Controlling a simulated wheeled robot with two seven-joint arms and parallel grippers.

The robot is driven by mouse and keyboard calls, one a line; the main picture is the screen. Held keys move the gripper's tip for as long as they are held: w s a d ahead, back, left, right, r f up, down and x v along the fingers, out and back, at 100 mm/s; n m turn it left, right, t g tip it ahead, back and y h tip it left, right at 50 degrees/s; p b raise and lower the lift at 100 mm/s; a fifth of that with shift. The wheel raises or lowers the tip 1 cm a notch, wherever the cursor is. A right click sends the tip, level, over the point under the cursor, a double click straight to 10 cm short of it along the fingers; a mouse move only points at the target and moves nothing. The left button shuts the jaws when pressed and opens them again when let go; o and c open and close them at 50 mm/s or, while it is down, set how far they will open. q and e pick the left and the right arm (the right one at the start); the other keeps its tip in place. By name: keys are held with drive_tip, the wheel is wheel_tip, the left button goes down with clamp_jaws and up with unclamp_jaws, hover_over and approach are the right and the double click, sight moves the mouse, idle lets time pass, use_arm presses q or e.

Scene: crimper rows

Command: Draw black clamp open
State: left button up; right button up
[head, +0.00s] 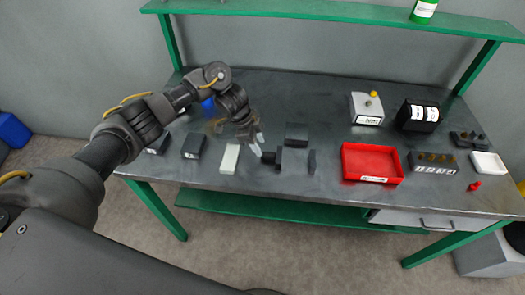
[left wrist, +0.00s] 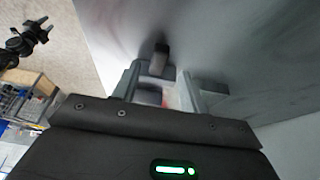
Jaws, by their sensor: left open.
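The black clamp seems to be the dark assembly on the table right of my left gripper, with a grey body (head: 293,160), a dark block behind it (head: 296,132) and a small black end piece (head: 268,157) on its left. My left gripper (head: 259,146) is open, its pale fingers pointing down close to that end piece. In the left wrist view, the open fingers (left wrist: 163,88) have a small dark piece (left wrist: 161,55) showing just beyond and between them. Contact cannot be told. My right gripper does not show in the head view.
A pale block (head: 230,158) and dark boxes (head: 193,146) stand on the left. A green shelf (head: 330,14) runs above.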

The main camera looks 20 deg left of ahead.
use_arm(q)
drive_tip(key=v, duration=0.6)
idle(0.3)
